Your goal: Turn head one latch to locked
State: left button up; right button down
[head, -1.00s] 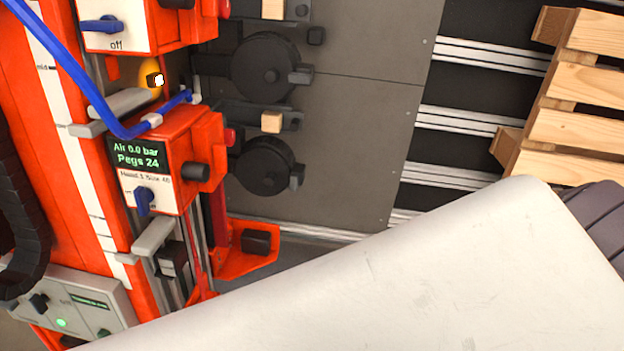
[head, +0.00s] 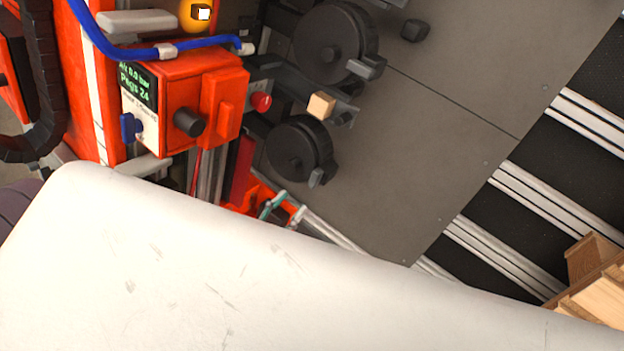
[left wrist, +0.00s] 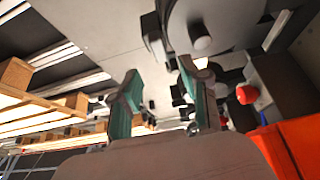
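The orange head unit (head: 205,95) stands at upper left in the head view, with a small display reading air and pegs. A blue knob (head: 130,126) sits on its white label, and a black round knob (head: 188,121) sticks out of its side. I cannot tell for sure which part is the head one latch. My left gripper (head: 284,210) shows only its teal fingertips below the unit, partly hidden by a pale shape in front. In the left wrist view its fingers (left wrist: 160,78) stand apart with nothing between them. My right gripper is not in view.
Black round reels (head: 300,150) and a red button (head: 261,101) sit right of the unit. The red button also shows in the left wrist view (left wrist: 246,94). A blue hose (head: 130,50) runs above. A wooden pallet (head: 595,290) lies at lower right.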

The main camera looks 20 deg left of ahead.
aim_at(312, 181)
pick_arm(q)
jog(key=x, duration=0.6)
jog(key=shift+w, duration=0.15)
jog(key=shift+w+d, duration=0.25)
jog(key=shift+w, duration=0.3)
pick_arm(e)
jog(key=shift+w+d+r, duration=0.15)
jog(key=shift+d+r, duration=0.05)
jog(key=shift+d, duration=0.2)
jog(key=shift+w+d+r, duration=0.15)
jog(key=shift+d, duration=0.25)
pick_arm(q)
grip_shut()
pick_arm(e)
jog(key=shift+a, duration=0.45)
